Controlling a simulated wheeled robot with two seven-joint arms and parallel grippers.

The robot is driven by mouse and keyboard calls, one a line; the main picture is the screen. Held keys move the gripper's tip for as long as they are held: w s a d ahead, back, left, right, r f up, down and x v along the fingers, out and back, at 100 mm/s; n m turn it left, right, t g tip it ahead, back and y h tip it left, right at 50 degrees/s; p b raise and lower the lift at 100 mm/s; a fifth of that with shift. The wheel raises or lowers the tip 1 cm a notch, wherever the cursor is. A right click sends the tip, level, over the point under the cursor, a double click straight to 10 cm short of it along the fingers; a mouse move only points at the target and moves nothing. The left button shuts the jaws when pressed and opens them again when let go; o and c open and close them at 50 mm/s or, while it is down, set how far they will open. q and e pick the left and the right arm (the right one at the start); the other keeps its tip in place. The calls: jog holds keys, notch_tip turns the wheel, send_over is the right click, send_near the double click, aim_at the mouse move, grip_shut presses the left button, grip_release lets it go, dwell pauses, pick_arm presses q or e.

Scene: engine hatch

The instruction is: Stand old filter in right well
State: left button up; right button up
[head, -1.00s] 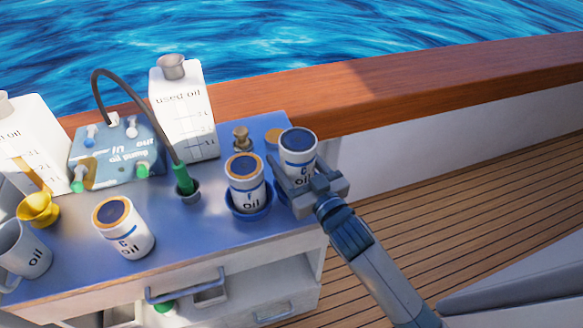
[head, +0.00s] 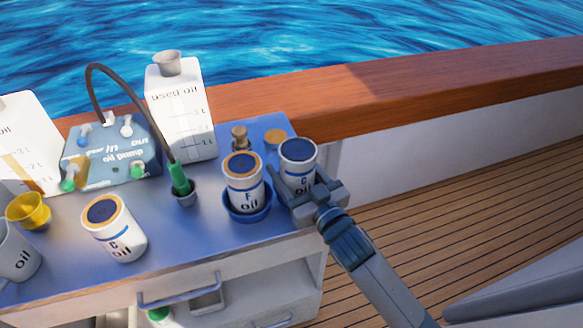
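My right gripper (head: 305,190) is at the bench's right end, with its fingers around the lower part of a white oil filter (head: 298,158). A third filter marked "C" (head: 113,228) stands tilted-looking on the bench at left. My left gripper is not in view.
The blue bench (head: 190,238) also carries an oil pump (head: 112,155) with a hose to a green nozzle (head: 179,180), a used oil jug (head: 180,110), a yellow funnel (head: 28,211), a mug (head: 18,252) and a small brass fitting (head: 240,138). A wooden rail (head: 420,85) runs behind.

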aim_at(306, 188)
jog(key=o, duration=1.7)
jog(key=shift+f, duration=0.15)
jog(key=shift+s, duration=0.1)
jog(key=b+v, duration=0.1)
jog(key=v, duration=1)
jog(key=shift+s+d, duration=0.15)
jog(key=shift+s, duration=0.25)
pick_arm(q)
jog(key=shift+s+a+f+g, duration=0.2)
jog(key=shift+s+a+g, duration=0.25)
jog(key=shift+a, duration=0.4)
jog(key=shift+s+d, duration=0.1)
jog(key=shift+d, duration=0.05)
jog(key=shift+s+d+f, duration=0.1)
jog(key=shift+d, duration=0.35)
